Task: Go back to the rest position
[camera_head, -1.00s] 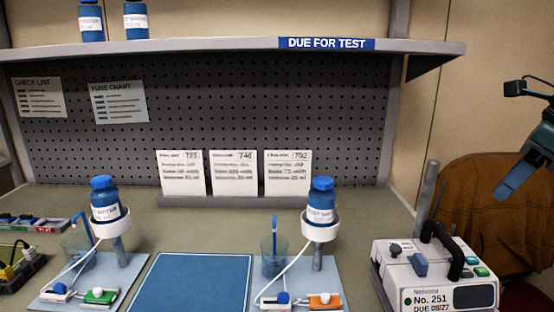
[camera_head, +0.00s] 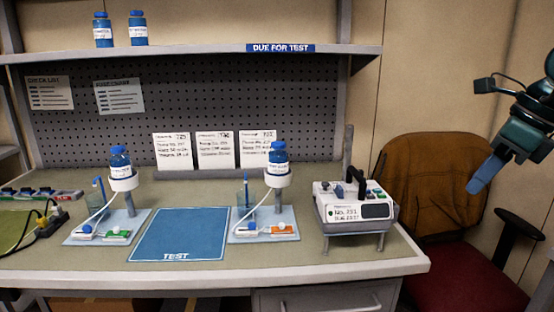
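My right gripper (camera_head: 487,172) shows at the right edge, raised in front of the chair and well apart from the bench. A blue finger points down and to the left, and nothing shows in its grip. I cannot tell its opening from this side. My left gripper is not in view. The white pump marked No. 251 (camera_head: 345,212) stands on a small stand at the right end of the bench. The blue TEST mat (camera_head: 180,232) lies bare in the middle, between two test stations with blue bottles (camera_head: 119,158) (camera_head: 278,155).
The bench (camera_head: 300,262) has a clear strip along its front edge. A brown chair (camera_head: 425,185) with a red seat stands right of it. A shelf (camera_head: 200,51) with two blue bottles runs above. A power strip (camera_head: 48,222) and a tray lie at the left.

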